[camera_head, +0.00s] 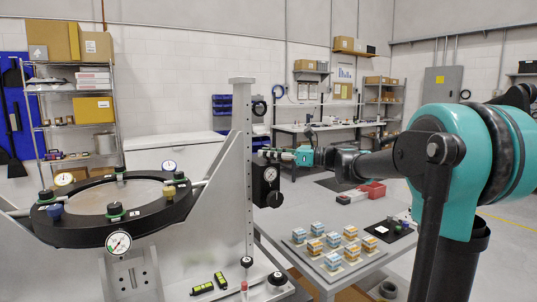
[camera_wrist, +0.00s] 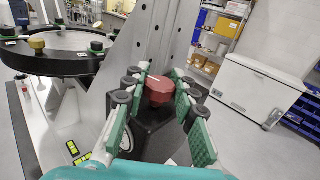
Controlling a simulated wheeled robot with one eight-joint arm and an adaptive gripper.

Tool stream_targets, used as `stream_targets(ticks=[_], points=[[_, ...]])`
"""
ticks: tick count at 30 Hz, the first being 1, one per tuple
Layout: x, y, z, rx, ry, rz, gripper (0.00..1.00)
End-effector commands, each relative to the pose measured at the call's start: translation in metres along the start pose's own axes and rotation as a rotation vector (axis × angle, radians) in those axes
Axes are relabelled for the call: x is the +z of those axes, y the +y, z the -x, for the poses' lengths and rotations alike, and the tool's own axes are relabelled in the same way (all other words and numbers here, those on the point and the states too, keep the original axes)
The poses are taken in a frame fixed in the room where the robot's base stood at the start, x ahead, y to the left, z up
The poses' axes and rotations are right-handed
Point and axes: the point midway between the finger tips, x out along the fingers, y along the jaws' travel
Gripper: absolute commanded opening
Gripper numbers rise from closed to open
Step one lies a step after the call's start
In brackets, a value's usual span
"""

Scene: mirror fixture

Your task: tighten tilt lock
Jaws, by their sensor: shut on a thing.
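The tilt lock appears as a red faceted knob (camera_wrist: 159,94) with a white line on top, on a black housing (camera_wrist: 150,143) in the wrist view. My gripper (camera_wrist: 160,84) has its green-padded fingers on both sides of the knob and is shut on it. In the head view my gripper (camera_head: 272,154) reaches from the right to the upright post, above a black box with a dial (camera_head: 265,186). The knob cannot be made out there. The round mirror (camera_head: 112,196) lies in a black ring with clamps and dial gauges at left.
A grey upright post (camera_head: 242,130) and sloping plate stand close beside my gripper. Yellow-green levels (camera_head: 211,284) lie at the fixture's base. Open floor shows beyond.

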Motion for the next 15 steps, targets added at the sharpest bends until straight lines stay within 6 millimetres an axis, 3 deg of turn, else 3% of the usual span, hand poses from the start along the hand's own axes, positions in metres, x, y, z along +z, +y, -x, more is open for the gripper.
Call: stream_targets(ticks=[8,15], points=[[-0.0001,0.0016,-0.0001,-0.070,0.000,0.000,0.00],[-0.0002,0.0026,-0.0005,-0.241,0.000,0.000,0.00]])
